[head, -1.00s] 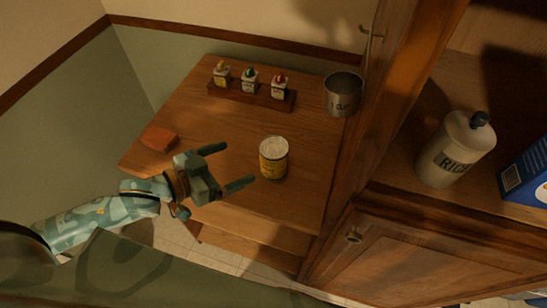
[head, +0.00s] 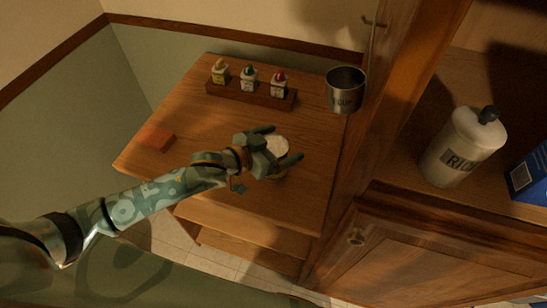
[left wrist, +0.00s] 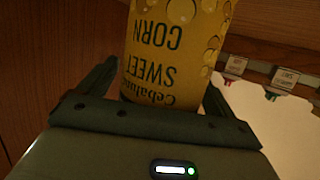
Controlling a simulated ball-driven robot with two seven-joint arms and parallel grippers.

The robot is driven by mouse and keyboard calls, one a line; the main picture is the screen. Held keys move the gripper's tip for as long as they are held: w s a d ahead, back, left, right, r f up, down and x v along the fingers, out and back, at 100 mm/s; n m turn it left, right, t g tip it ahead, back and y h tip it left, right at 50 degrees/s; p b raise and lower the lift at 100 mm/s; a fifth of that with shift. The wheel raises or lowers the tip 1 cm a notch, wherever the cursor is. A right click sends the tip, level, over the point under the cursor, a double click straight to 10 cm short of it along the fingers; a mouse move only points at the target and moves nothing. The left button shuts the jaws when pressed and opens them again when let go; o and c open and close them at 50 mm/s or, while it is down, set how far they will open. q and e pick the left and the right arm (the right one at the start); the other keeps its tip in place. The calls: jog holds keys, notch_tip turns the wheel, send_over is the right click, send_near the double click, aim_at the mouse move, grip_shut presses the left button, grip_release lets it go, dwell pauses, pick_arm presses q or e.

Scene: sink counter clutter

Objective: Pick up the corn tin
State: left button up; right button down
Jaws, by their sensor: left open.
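The corn tin (head: 279,146) stands upright on the wooden counter, its pale lid partly showing beyond my left gripper in the head view. In the left wrist view the yellow tin (left wrist: 172,50) reads "SWEET CORN", upside down in the picture, and sits between the two fingers. My left gripper (head: 283,144) is open, with one finger on each side of the tin. It also shows in the left wrist view (left wrist: 160,90). I cannot tell whether the fingers touch the tin. The tin's near side is hidden by the gripper in the head view. My right gripper is not in view.
A wooden rack (head: 250,95) with several small bottles stands at the back. A metal cup (head: 345,90) is at the back right, beside the wooden cabinet. A "RICE" bottle (head: 462,147) and blue box (head: 530,175) stand on the right.

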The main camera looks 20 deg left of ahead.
pick_arm(q)
jog(key=c, duration=1.2)
jog(key=shift+r, duration=0.1)
jog(key=shift+c, duration=1)
jog(key=shift+r, duration=0.15)
